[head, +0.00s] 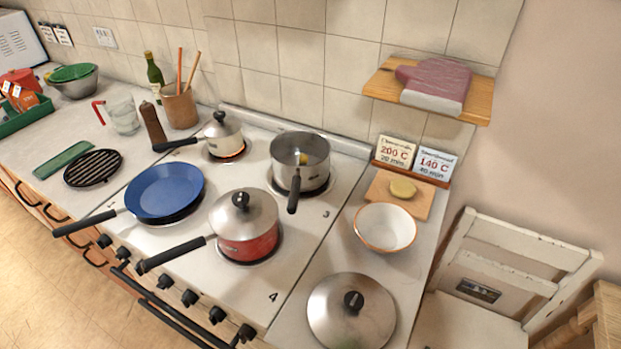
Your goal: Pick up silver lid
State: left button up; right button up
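A large silver lid (351,313) with a black knob lies on the counter to the right of the stove, at the bottom of the head view. A second silver lid (243,216) with a black knob sits on the red pot (248,243) on the front right burner. A small cream pot (222,136) at the back left has a silver lid (220,125) too. Neither of my grippers is in view.
A white bowl (385,228) and a wooden board (421,195) with a yellowish item lie behind the large lid. A blue pan (165,191) is on the stove's left. Pan handles stick out over the front. A white chair (498,275) stands at right.

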aim_at(347, 310)
jog(key=k+l+z, duration=0.1)
jog(key=k+z, duration=0.15)
jog(key=k, duration=0.4)
jog(key=j+z, duration=0.1)
jog(key=z, duration=0.3)
jog(key=j+z, duration=0.1)
jog(key=z, duration=0.35)
jog(key=j+z, duration=0.15)
jog(key=z, duration=0.25)
jog(key=j+z, duration=0.1)
jog(key=z, duration=0.35)
jog(key=k+j, duration=0.1)
jog(key=j, duration=0.4)
jog(key=k+j, duration=0.1)
jog(key=j, duration=0.4)
jog(key=k+j, duration=0.1)
jog(key=j, duration=0.4)
jog(key=k+j, duration=0.1)
jog(key=j, duration=0.4)
jog(key=k+j, duration=0.15)
jog(key=j, duration=0.35)
jog(key=k+j, duration=0.1)
jog(key=j, duration=0.35)
jog(key=k+j, duration=0.1)
jog(key=j, duration=0.4)
jog(key=z, duration=0.05)
